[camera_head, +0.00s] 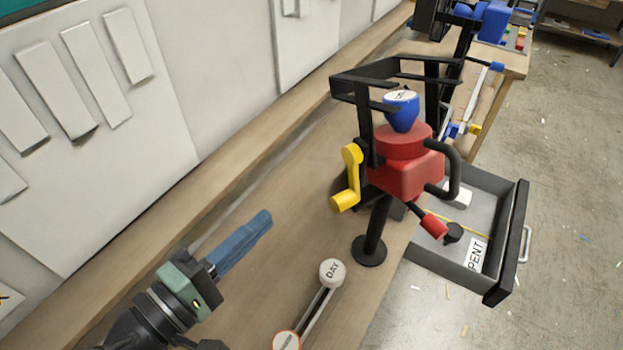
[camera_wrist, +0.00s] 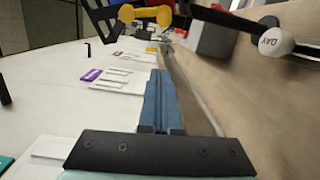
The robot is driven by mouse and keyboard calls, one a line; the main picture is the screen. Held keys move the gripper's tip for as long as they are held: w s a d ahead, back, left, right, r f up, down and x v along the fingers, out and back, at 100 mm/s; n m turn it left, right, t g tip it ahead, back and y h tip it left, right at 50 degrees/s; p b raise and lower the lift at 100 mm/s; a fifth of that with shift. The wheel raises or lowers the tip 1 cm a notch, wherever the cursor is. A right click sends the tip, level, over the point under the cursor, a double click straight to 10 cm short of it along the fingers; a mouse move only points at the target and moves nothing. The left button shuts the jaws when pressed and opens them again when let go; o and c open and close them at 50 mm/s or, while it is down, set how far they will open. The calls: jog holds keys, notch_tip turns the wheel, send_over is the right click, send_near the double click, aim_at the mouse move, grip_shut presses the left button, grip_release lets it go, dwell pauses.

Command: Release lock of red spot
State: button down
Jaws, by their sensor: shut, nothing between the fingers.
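The red spot (camera_head: 405,172) is a red lamp-like body on a black stand with a round foot, on the wooden bench. It carries a blue knob (camera_head: 401,110) on top, a yellow crank (camera_head: 347,180) at its left and a red-tipped lever (camera_head: 433,225) low at its right. I cannot tell which part is the lock. The yellow crank also shows at the top of the wrist view (camera_wrist: 146,15). My gripper (camera_head: 263,217) has its blue fingers together and empty, left of the red spot and apart from it. In the wrist view the fingers (camera_wrist: 158,78) point forward.
A white knob marked DAY (camera_head: 332,271) stands on a slider on the bench, right of my gripper. White wall panels (camera_head: 90,130) line the left. A black frame (camera_head: 345,88) surrounds the spot's top. An open grey drawer marked PENT (camera_head: 450,265) juts out at the right.

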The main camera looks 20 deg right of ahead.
jog(key=p+x, duration=0.3)
jog(key=x, duration=0.7)
jog(key=shift+s+d+r+p, duration=0.15)
jog(key=shift+s+p, duration=0.15)
jog(key=shift+s, duration=0.35)
jog(key=shift+s+d+f+p, duration=0.15)
jog(key=shift+s+p, duration=0.15)
jog(key=shift+s, duration=0.3)
jog(key=shift+s+d+r+p, duration=0.15)
jog(key=shift+s+p, duration=0.15)
jog(key=shift+s, duration=0.35)
jog(key=shift+s+r+p, duration=0.1)
jog(key=shift+p, duration=0.35)
